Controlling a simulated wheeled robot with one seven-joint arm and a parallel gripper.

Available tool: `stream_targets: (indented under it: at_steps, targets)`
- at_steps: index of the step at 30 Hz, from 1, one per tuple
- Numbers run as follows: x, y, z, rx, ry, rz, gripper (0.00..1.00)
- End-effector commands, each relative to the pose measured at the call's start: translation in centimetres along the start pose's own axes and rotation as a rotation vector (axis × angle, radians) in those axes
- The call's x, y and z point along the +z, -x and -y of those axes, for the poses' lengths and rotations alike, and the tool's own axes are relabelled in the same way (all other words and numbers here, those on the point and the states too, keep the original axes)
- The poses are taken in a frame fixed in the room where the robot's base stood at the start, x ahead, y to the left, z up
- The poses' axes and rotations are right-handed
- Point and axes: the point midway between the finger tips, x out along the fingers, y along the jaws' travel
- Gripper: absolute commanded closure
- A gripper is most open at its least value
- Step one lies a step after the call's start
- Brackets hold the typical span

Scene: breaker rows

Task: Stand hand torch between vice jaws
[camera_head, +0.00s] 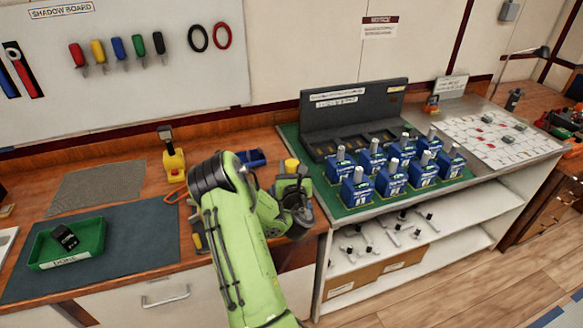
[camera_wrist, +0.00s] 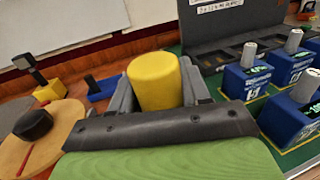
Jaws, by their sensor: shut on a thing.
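A yellow cylinder, which looks like the hand torch (camera_wrist: 155,80), is between the fingers of my gripper (camera_wrist: 158,95) in the wrist view. Its yellow end stands up above the fingers, and its lower part is hidden. In the head view, the yellow end (camera_head: 291,165) shows just above my gripper (camera_head: 291,182), over the bench's right part. A low blue thing, perhaps the vice (camera_head: 251,158), lies on the wooden bench just left of and behind my gripper. It also shows left of the fingers in the wrist view (camera_wrist: 101,89). Its jaws cannot be made out.
A yellow tool with a black top (camera_head: 173,160) stands on the bench to the left. A green tray (camera_head: 88,258) lies on a dark mat. Several blue breaker units (camera_head: 358,188) stand on a green mat to the right, before a dark grey rack (camera_head: 350,107).

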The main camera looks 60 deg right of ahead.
Motion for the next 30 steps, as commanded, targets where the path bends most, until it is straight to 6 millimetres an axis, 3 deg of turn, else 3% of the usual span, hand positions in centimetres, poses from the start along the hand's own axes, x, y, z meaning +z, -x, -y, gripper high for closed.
stream_targets:
  at_steps: [14,30]
  targets:
    - [0.3,0.0,0.0,0.000,0.001,0.001,0.94]
    - [-1.2,0.0,0.0,0.000,0.001,0.001,0.94]
